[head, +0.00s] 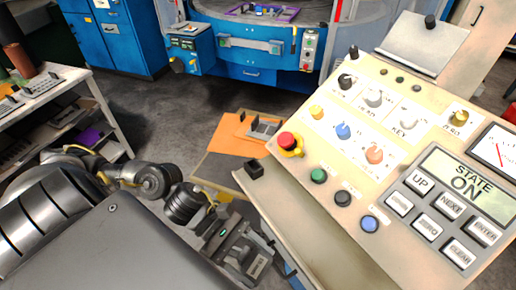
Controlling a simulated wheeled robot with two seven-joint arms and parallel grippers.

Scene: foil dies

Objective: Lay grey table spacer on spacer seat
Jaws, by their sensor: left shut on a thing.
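My left gripper (258,252) shows at the bottom centre, beside the near left edge of the control console. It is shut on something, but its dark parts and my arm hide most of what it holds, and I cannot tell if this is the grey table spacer. I cannot make out the spacer seat for certain in the head view. My right gripper is out of view.
A beige control console (310,195) with knobs, buttons and a red stop button (287,140) fills the right. An orange sheet (228,137) with a grey part (265,127) lies beyond my gripper. A blue machine (245,55) stands behind; a shelf (85,75) is at left.

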